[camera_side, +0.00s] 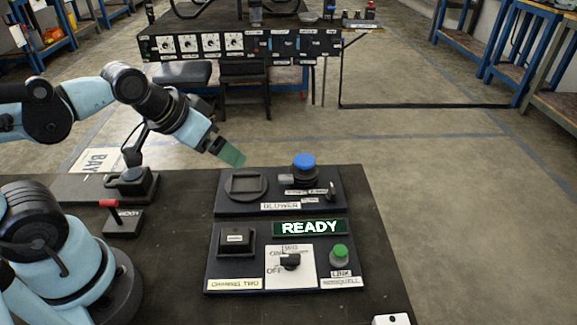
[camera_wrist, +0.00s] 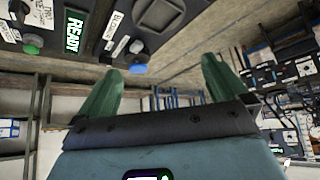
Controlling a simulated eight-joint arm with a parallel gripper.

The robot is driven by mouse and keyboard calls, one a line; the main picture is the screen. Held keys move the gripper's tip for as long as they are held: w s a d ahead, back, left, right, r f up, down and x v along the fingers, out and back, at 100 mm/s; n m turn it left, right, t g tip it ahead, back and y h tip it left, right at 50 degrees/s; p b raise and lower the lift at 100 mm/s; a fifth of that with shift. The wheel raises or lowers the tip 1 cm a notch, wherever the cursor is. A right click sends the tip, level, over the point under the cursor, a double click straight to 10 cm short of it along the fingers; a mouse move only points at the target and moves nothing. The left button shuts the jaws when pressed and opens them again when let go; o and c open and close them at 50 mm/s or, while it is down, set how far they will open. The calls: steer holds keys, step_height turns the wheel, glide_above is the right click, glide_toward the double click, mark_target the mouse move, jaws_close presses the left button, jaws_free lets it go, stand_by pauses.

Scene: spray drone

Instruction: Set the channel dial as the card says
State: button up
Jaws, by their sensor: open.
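A small card reading "CHANNEL TWO" (camera_side: 234,284) lies at the lower left of the near black panel (camera_side: 215,262). A black knob (camera_side: 290,261) sits on a white plate with an "OFF" mark on that panel; its other markings are hard to read. I cannot tell whether this knob is the channel dial. Several white-faced dials (camera_side: 188,44) line the far bench; their markings are too small to read. My gripper (camera_side: 230,153) hangs above and left of the rear panel, clear of it. Its green fingers stand apart and empty in the wrist view (camera_wrist: 160,82).
A lit "READY" display (camera_side: 309,228) and a green button (camera_side: 340,254) are on the near panel. The rear "BLOWER" panel (camera_side: 225,205) carries a blue button (camera_side: 304,164) and a small switch. A red-handled lever (camera_side: 109,204) stands at left. The table's right side is mostly bare.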

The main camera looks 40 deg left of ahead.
steer(key=shift+c, duration=0.5)
steer(key=shift+d, duration=0.15)
steer(key=shift+c, duration=1.1)
steer(key=d+m+g, duration=0.1)
steer(key=d, duration=0.2)
steer(key=d+m+g, duration=0.1)
steer(key=d, duration=0.1)
steer(key=d+r+m+g+h, duration=0.1)
steer(key=d+m, duration=0.1)
steer(key=d, duration=0.1)
steer(key=shift+w+d, duration=0.35)
steer(key=shift+w, duration=0.05)
steer(key=c, duration=0.8)
steer(key=m+g+y, duration=0.1)
steer(key=m+g, duration=0.3)
steer(key=m, duration=0.1)
glide_above(290, 255)
steer(key=shift+c, duration=0.2)
step_height(290, 255, down, 12)
steer(key=shift+f, duration=0.15)
jaws_close()
